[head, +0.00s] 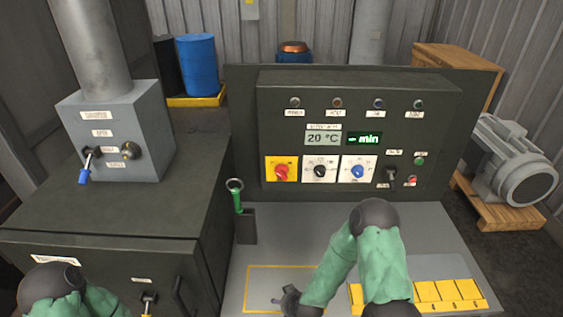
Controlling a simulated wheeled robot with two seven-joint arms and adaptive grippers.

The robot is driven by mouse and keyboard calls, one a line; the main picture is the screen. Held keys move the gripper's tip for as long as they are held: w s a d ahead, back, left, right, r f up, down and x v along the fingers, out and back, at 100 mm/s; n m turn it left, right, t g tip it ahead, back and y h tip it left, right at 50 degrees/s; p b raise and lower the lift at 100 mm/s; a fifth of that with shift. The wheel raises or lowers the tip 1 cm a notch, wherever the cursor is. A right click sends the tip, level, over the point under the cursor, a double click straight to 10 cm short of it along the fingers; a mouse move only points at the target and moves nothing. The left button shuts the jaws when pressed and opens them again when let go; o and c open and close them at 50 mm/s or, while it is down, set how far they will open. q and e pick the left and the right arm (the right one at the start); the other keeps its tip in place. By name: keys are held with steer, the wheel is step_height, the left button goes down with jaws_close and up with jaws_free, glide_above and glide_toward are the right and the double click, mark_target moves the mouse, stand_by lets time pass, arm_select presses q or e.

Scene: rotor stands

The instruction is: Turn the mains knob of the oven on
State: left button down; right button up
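The oven's control panel (440,130) stands upright at the back of the grey worktop. A red knob on a yellow plate (282,170) sits at its lower left and looks like the mains knob; its label is too small to read. My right gripper (287,301) is low over the worktop, below and in front of the panel, well apart from the knob. Its fingers are small and dark, so its opening is unclear. My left arm (52,285) shows only at the bottom left corner; its gripper is out of view.
A black knob (320,171) and a blue knob (358,171) sit right of the red one. The display (323,139) reads 20 °C. A green-handled tool (237,196) stands in a holder left of the panel. Yellow blocks (425,291) lie at the front right.

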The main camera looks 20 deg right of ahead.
steer(key=w+d+r+t+h, duration=0.25)
steer(key=w+r+t, duration=0.25)
steer(key=w+r, duration=0.75)
steer(key=m+t+h, duration=0.3)
steer(key=t+h, duration=0.1)
steer(key=t, duration=0.2)
glide_toward(282, 176)
steer(key=p+x, duration=0.1)
steer(key=x, duration=0.9)
steer(key=shift+w+d+r+p, duration=0.1)
steer(key=shift+w+p, duration=0.2)
steer(key=shift+w, duration=0.1)
arm_select(q)
step_height(282, 176, up, 2)
steer(key=shift+r, duration=0.15)
